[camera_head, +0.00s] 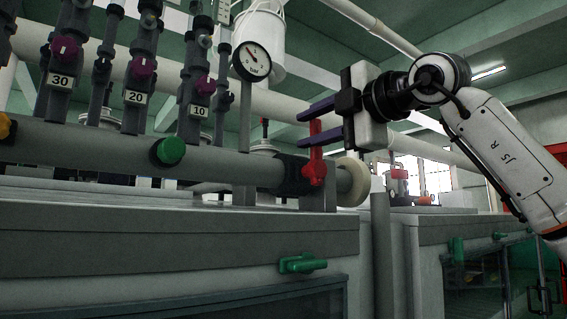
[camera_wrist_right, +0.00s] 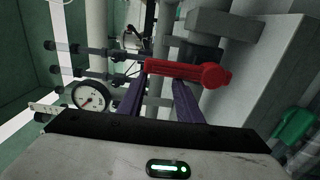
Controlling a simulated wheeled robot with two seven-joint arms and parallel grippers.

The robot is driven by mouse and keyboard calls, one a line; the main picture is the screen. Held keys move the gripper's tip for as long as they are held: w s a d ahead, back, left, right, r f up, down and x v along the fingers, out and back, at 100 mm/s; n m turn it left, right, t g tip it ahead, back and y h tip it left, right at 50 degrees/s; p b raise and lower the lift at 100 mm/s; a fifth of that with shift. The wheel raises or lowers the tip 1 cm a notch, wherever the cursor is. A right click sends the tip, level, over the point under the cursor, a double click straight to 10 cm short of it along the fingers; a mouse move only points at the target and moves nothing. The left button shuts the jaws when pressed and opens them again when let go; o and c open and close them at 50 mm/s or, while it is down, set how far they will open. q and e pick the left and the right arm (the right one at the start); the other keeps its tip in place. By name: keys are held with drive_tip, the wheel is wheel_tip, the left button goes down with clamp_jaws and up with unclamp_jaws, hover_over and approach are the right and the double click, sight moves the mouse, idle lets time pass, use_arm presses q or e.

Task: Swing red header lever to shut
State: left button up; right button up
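The red header lever (camera_head: 316,155) stands upright from its pivot near the right end of a horizontal grey header pipe (camera_head: 225,164), crosswise to the pipe. My right gripper (camera_head: 299,129) comes in from the right with its two purple fingers apart, one above the other. The lever's upper end lies between finger heights, and the lever overlaps the lower finger. In the right wrist view the red lever (camera_wrist_right: 185,71) crosses in front of the fingertips of the right gripper (camera_wrist_right: 160,84). I cannot tell whether they touch. My left gripper is not in view.
A pressure gauge (camera_head: 252,61) stands left of the gripper. Several vertical valve lines with purple knobs and tags 30, 20 and 10 (camera_head: 199,111) rise further left. A green knob (camera_head: 168,151) sits on the header pipe. A grey cabinet (camera_head: 180,235) lies below.

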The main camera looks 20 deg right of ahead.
drive_tip(key=d+b+v, duration=0.1)
drive_tip(key=b+v, duration=0.2)
drive_tip(key=v, duration=0.3)
drive_tip(key=shift+d+f+b, duration=0.2)
drive_tip(key=shift+f+b, duration=0.05)
drive_tip(key=shift+b, duration=0.1)
drive_tip(key=shift+s+d, duration=0.1)
drive_tip(key=shift+s, duration=0.1)
